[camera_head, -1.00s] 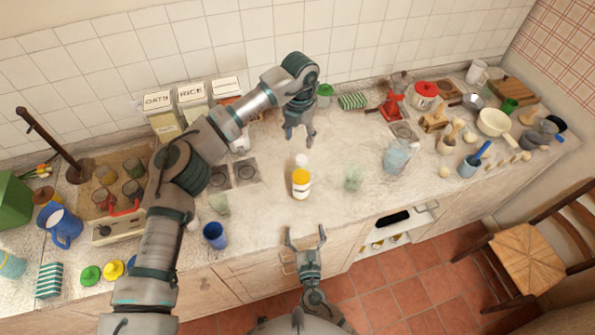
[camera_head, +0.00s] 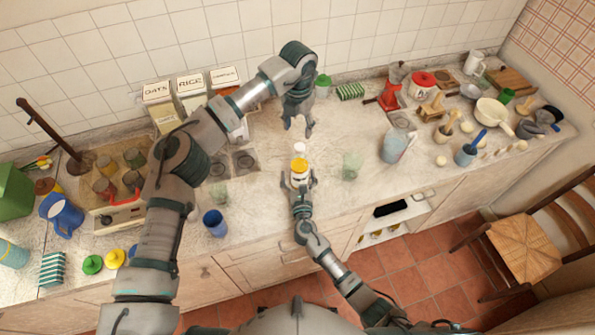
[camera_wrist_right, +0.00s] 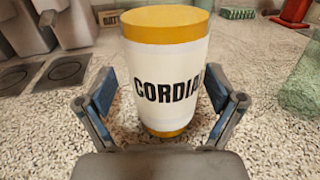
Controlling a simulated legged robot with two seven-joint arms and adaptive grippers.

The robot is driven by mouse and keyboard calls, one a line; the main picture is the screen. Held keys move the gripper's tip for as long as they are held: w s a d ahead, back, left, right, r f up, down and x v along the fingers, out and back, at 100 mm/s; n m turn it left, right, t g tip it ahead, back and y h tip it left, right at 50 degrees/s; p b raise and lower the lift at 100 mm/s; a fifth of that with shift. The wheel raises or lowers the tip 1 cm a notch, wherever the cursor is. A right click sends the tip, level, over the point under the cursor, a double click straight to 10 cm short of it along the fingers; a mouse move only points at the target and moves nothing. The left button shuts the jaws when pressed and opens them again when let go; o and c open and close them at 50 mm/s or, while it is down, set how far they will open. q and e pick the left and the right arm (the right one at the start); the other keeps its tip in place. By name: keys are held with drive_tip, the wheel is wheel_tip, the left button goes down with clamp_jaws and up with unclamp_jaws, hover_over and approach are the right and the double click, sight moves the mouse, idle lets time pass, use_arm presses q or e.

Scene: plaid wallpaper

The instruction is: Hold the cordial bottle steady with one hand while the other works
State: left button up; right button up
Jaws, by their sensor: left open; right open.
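My right gripper (camera_head: 299,180) is open at the front side of the bottle, one finger on each side. In the wrist view a gap shows on the left; the right finger is close to the bottle. My left gripper (camera_head: 298,129) points down behind the bottle, open and empty.
A clear green glass (camera_head: 351,166) stands right of the bottle and a jug (camera_head: 394,146) farther right. A blue cup (camera_head: 214,223) is near the front edge at left. Canisters (camera_head: 190,97) stand at the back wall. The counter between bottle and jug is mostly free.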

use_arm(q)
drive_tip(key=shift+w+d, duration=0.1)
drive_tip(key=shift+d, duration=0.3)
use_arm(e)
drive_tip(key=shift+w+d+f, duration=0.1)
drive_tip(key=shift+w+d, duration=0.2)
drive_tip(key=shift+w, duration=0.05)
use_arm(q)
drive_tip(key=shift+d, duration=0.2)
use_arm(e)
drive_tip(key=shift+d, duration=0.2)
